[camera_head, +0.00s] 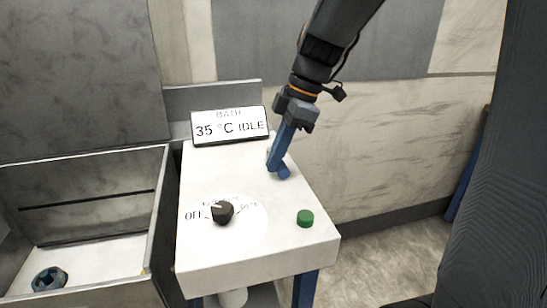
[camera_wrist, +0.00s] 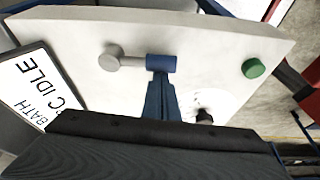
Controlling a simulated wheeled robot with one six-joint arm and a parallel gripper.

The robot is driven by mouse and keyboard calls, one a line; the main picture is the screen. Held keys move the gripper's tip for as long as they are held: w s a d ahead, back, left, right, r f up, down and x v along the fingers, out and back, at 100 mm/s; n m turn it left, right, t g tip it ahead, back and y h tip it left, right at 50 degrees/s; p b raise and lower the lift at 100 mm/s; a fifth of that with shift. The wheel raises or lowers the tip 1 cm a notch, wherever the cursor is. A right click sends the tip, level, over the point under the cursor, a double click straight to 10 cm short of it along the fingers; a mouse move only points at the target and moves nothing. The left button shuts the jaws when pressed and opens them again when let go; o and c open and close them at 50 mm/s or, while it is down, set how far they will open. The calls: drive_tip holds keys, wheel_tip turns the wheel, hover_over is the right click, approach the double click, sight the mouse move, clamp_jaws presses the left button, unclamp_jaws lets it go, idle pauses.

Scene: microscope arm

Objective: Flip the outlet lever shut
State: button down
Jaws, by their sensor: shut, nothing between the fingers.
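The outlet lever shows in the wrist view with a grey round pivot, a short pale arm and a blue grip (camera_wrist: 161,63). It lies on the white top of the bath cabinet. In the head view its blue grip (camera_head: 284,172) is near the top's right edge, and my gripper hides part of the lever. My gripper (camera_head: 276,166) points down from above with its blue fingers shut and empty. In the wrist view the fingertips (camera_wrist: 158,78) are right beside the blue grip; I cannot tell whether they touch it.
A black knob (camera_head: 222,212) and a green button (camera_head: 305,218) stand on the cabinet top (camera_head: 210,165). A display (camera_head: 230,125) at the back reads "BATH 35 °C IDLE". An open grey basin (camera_head: 160,215) is at the left, with a blue ring-shaped part (camera_head: 50,279) inside.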

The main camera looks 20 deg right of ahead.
idle(0.4)
drive_tip(key=a, duration=0.2)
drive_tip(key=a+r+p, duration=0.1)
drive_tip(key=a, duration=0.1)
drive_tip(key=shift+a, duration=0.1)
drive_tip(key=v, duration=1)
drive_tip(key=shift+w+f, duration=0.1)
